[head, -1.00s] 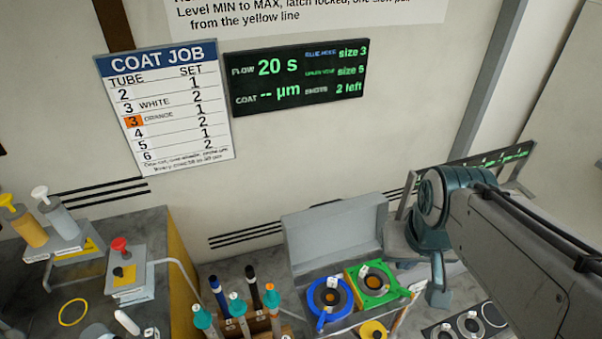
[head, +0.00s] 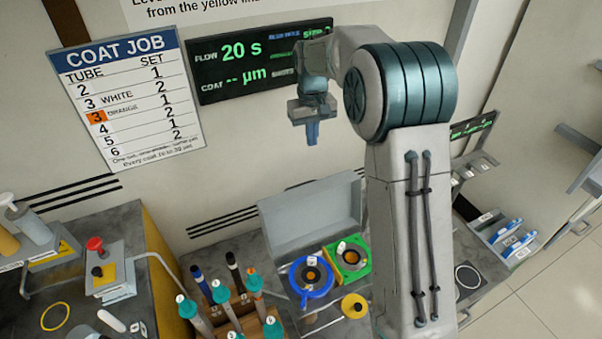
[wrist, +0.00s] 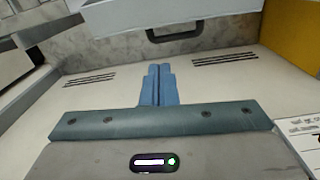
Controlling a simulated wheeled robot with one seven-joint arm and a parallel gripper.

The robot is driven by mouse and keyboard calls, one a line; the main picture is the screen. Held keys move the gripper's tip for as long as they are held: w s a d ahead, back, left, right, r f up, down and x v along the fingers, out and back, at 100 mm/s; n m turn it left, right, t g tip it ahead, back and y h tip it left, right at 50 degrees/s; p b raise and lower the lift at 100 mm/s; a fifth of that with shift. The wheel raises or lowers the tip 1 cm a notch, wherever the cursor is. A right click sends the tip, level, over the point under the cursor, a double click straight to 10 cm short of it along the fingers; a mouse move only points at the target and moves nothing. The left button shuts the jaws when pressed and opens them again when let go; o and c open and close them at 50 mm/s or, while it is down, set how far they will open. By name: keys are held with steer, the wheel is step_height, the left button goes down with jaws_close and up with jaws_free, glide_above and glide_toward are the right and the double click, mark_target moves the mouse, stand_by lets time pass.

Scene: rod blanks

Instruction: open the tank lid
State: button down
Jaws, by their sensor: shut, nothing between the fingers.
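I cannot tell for certain which thing is the tank or its lid. A grey case with a raised panel (head: 312,215) stands on the bench in the head view, below my gripper. My gripper (head: 312,140) hangs in the air before the dark display, fingers down, well above the bench. In the wrist view my gripper's fingers (wrist: 160,70) are together with nothing between them. A pale slab and a dark handle (wrist: 185,33) show beyond them. My arm hides part of the bench.
A rack (head: 235,315) of several teal-capped tubes stands left of the case. A red-knobbed block (head: 107,275) and a yellow ring (head: 54,316) are on the left bench. A shelf with blue-white items (head: 510,235) is at right. Open floor shows at lower right.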

steer(key=w+a+f+n+g, duration=0.1)
steer(key=w+a+f, duration=0.3)
steer(key=w+f, duration=0.35)
step_height(320, 180, down, 12)
steer(key=s+p, duration=0.2)
steer(key=p, duration=0.1)
steer(key=shift+s+d+r+p, duration=0.35)
steer(key=shift+s+r, duration=0.25)
steer(key=shift+s, duration=0.15)
steer(key=shift+s+d+r+p, duration=0.35)
steer(key=shift+s+r, duration=0.25)
steer(key=shift+s, duration=0.1)
